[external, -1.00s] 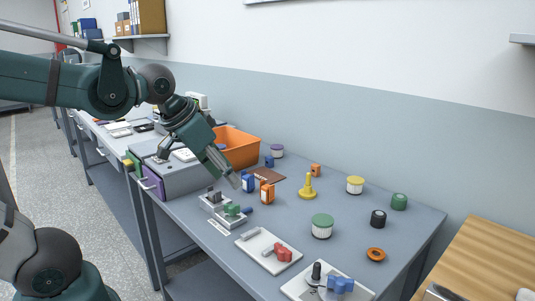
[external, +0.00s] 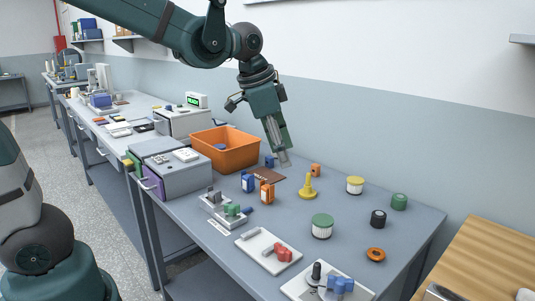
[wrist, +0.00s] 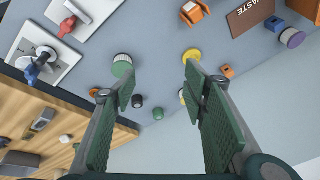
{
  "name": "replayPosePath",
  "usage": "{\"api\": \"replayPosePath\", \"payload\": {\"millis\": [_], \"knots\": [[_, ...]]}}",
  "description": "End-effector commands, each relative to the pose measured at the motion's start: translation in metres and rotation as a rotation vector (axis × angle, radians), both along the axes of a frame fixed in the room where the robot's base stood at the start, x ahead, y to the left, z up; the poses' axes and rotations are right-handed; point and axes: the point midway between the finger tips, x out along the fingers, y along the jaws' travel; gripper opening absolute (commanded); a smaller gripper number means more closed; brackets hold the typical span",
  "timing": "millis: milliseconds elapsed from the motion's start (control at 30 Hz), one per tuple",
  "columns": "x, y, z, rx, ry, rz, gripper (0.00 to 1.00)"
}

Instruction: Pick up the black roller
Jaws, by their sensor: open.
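The black roller (external: 378,219) stands on the grey-blue bench top toward the right in the external view. It also shows small in the wrist view (wrist: 137,101), close to the left finger in the picture. My gripper (external: 285,161) is open and empty in the external view. It points down above the back of the bench, to the left of the roller and well apart from it. In the wrist view its two green-padded fingers (wrist: 160,84) stand wide apart with nothing between their pads.
Around the roller are a green roller (external: 399,201), an orange ring (external: 375,254), a green-topped spool (external: 322,228) and a yellow-topped spool (external: 355,185). An orange bin (external: 226,152) is at left; a wooden table (external: 490,265) is at right.

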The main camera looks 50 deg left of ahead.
Motion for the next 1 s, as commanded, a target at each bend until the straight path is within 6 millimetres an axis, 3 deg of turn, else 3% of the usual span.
{"api": "replayPosePath", "payload": {"millis": [467, 1000], "knots": [[0.065, -0.048, 0.0, 0.078, 0.08, -0.244, 0.44], [0.128, -0.108, -0.027, 0.151, 0.168, -0.526, 0.44]]}}
